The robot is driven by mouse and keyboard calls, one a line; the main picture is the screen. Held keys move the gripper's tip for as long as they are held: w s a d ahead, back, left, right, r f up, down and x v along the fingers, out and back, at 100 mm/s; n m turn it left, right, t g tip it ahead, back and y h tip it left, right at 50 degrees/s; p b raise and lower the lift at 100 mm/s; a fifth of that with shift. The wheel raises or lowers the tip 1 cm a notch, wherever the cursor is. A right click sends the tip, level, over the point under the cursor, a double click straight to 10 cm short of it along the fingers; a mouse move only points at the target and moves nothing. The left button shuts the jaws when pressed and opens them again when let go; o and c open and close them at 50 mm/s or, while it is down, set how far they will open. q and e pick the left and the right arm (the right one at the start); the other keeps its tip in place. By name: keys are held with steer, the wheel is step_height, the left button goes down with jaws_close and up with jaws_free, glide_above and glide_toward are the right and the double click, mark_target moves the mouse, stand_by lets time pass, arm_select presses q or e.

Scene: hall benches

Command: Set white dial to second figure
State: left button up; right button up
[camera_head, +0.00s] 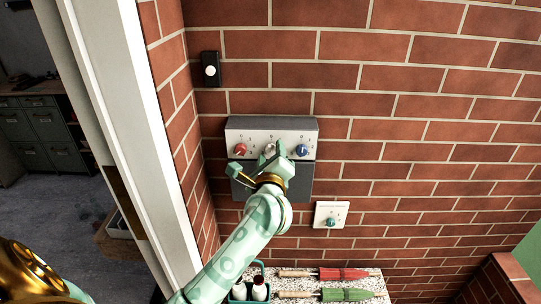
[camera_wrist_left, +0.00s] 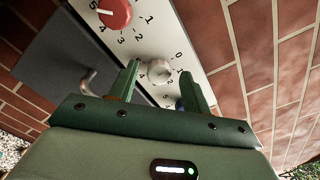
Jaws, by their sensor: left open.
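The white dial (camera_head: 270,149) is the middle one of three on a pale control panel (camera_head: 230,132) on the brick wall. In the left wrist view the white dial (camera_wrist_left: 159,71) lies between the fingertips of my left gripper (camera_wrist_left: 161,80), with gaps on both sides. Printed figures ring it; I cannot clearly read its pointer. My left gripper (camera_head: 265,165) is open in front of the panel and partly covers the dial in the head view. The red dial (camera_head: 240,149) is to its left and the blue dial (camera_head: 302,150) to its right. My right gripper is out of view.
A dark lower section (camera_head: 300,183) with a hook (camera_wrist_left: 88,84) is below the dials. A small plate with a knob (camera_head: 331,221) and a black switch (camera_head: 210,69) are on the wall. A speckled shelf (camera_head: 375,283) below holds red and green tools. A white door frame (camera_head: 130,110) stands left.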

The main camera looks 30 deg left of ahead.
arm_select(q)
steer(key=shift+c, duration=0.3)
steer(key=c, duration=0.9)
steer(key=shift+c, duration=0.2)
